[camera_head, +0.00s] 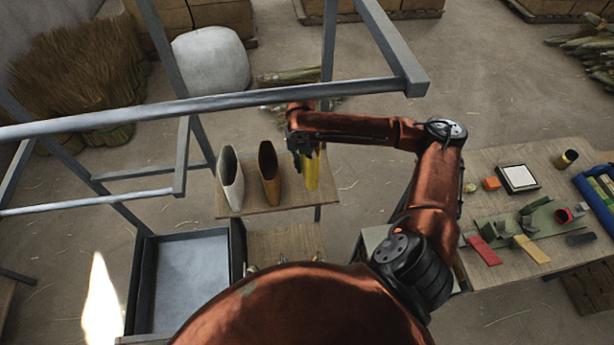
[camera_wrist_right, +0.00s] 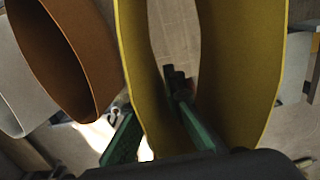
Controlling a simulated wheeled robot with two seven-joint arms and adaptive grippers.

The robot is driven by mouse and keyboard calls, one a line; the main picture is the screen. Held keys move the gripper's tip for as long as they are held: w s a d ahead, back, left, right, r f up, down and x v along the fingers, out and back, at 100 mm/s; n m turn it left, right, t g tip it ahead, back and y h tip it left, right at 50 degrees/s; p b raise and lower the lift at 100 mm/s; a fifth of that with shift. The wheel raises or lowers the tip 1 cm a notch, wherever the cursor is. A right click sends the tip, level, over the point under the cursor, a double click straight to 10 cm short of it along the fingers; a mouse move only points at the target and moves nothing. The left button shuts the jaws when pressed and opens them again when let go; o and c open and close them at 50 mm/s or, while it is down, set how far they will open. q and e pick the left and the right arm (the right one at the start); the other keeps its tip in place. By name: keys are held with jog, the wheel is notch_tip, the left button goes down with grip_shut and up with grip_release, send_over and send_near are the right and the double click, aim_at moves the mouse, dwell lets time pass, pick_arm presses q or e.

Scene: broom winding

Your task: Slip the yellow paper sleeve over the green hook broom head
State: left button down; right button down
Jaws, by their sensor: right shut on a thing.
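The yellow paper sleeve (camera_head: 312,172) stands at the right end of a small wooden shelf, beside a brown sleeve and a white sleeve. My right gripper (camera_head: 303,147) is at its upper left edge. In the right wrist view the yellow sleeve (camera_wrist_right: 240,75) is open-mouthed, and the right gripper (camera_wrist_right: 158,128) has one green finger inside it and one outside, shut on its near-left wall. Whether the sleeve touches the shelf I cannot tell. I cannot make out the green hook broom head in either view. My left gripper is not in view.
The white sleeve (camera_head: 230,180) and brown sleeve (camera_head: 269,173) stand close to the left. A grey metal frame (camera_head: 240,102) crosses above the shelf (camera_head: 247,206). A dark tray (camera_head: 185,275) lies lower left. A cluttered workbench (camera_head: 480,205) is at right.

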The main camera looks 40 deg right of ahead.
notch_tip(320, 180, down, 5)
jog(key=shift+f+p, duration=0.1)
jog(key=shift+p, duration=0.3)
notch_tip(320, 180, down, 3)
jog(key=shift+s+f+p, duration=0.1)
jog(key=shift+p, duration=0.75)
jog(key=shift+f, duration=0.55)
jog(key=shift+f, duration=0.2)
jog(key=c, duration=2)
grip_release()
jog(key=shift+c, duration=0.2)
